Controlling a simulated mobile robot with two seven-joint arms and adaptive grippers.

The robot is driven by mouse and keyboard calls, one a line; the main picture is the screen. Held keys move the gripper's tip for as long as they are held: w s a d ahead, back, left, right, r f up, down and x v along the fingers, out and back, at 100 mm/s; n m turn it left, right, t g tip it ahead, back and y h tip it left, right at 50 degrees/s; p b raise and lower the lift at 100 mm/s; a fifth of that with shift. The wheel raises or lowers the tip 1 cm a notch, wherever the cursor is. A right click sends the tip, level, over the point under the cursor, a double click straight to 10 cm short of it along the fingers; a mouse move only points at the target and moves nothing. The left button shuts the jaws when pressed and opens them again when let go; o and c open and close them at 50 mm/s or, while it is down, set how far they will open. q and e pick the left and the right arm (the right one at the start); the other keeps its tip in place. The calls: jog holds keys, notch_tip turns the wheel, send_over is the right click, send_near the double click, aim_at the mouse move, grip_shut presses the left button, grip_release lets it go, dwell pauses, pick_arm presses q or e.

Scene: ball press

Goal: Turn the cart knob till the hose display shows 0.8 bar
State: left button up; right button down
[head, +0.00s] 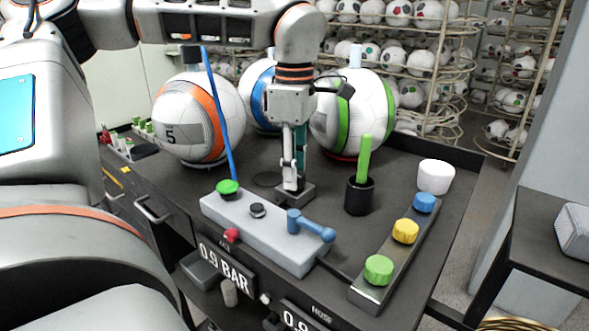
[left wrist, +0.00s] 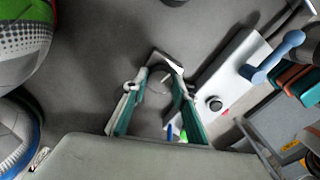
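The hose display (head: 302,319) is cut off by the bottom edge of the head view; its visible digits read 0.9. A small black round knob (head: 257,210) sits on the grey block (head: 275,243), between a green cap and a blue lever (head: 311,226). The black knob also shows in the left wrist view (left wrist: 214,103). My left gripper (head: 291,192) points down just behind the block, apart from the knob. In the left wrist view its fingers (left wrist: 157,100) stand apart with nothing held between them. My right gripper is out of view.
Another display (head: 226,266) reads 0.9 BAR. Large balls (head: 199,117) stand behind the gripper. A black cup (head: 359,195) with a green stick, a white cup (head: 435,177) and a strip with green, yellow and blue caps (head: 405,232) lie to the right.

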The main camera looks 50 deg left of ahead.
pick_arm(q)
jog(key=shift+f+n+b, duration=0.1)
jog(key=shift+n+b, duration=0.3)
jog(key=shift+n, duration=0.3)
jog(key=shift+n+b, duration=0.3)
jog(key=shift+n, duration=1.1)
jog(key=shift+n+b, duration=0.55)
jog(key=shift+n, duration=0.25)
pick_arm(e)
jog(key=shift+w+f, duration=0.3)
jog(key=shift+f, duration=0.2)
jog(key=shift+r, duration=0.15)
pick_arm(q)
jog(key=o, duration=1)
jog(key=shift+o, duration=0.4)
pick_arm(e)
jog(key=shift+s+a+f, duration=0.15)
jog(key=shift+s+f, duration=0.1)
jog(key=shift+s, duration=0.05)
